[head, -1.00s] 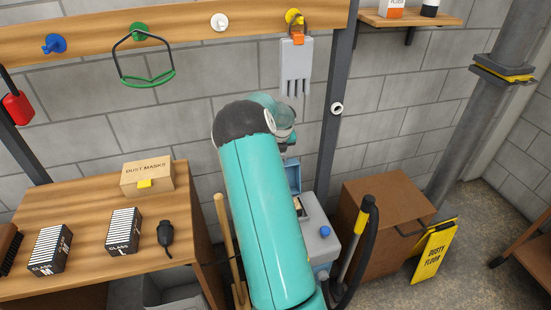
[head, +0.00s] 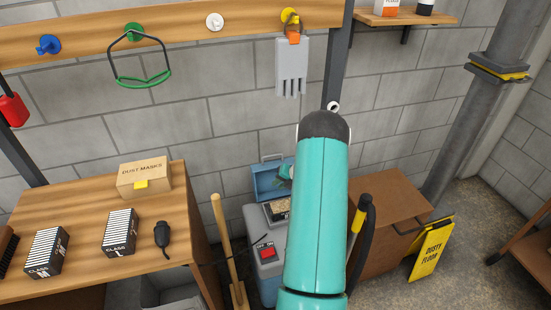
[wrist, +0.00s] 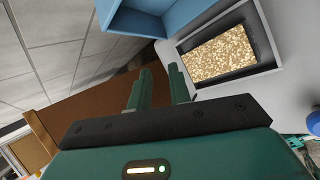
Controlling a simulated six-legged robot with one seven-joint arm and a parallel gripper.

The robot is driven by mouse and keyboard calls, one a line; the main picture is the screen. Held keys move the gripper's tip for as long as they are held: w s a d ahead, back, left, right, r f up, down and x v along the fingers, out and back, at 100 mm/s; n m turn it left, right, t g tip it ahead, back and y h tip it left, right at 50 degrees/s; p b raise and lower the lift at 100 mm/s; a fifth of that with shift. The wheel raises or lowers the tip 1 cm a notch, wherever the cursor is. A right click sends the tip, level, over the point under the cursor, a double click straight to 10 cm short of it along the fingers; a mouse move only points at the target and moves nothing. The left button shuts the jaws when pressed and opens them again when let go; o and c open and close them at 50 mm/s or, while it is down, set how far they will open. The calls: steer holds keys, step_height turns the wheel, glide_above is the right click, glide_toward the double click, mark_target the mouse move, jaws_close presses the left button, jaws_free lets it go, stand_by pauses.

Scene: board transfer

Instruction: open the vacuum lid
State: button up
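The vacuum (head: 262,232) is a grey and blue box on the floor, partly hidden behind my arm in the head view. Its blue lid (head: 266,182) stands raised at the back, and the top opening shows a tan, speckled filter (head: 279,206). In the wrist view the lid (wrist: 136,20) is at the top and the filter (wrist: 220,58) lies in its recess at the upper right. My gripper (wrist: 160,75) has its two green fingers apart with nothing between them. It is beside the lid and the recess; whether it touches the lid is unclear.
A wooden bench (head: 90,220) with a dust mask box (head: 145,177) and filter boxes stands left. A wooden handle (head: 226,245) leans beside the vacuum. A brown cabinet (head: 395,215) and a yellow floor sign (head: 430,248) are right.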

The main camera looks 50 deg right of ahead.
steer(key=f+m+t, duration=0.1)
steer(key=f, duration=0.1)
steer(key=m+t+h, duration=0.4)
steer(key=m+t, duration=0.3)
steer(key=m, duration=0.2)
glide_toward(273, 156)
steer(key=shift+n, duration=0.3)
steer(key=x, duration=0.8)
steer(key=shift+w, duration=0.1)
jaws_close()
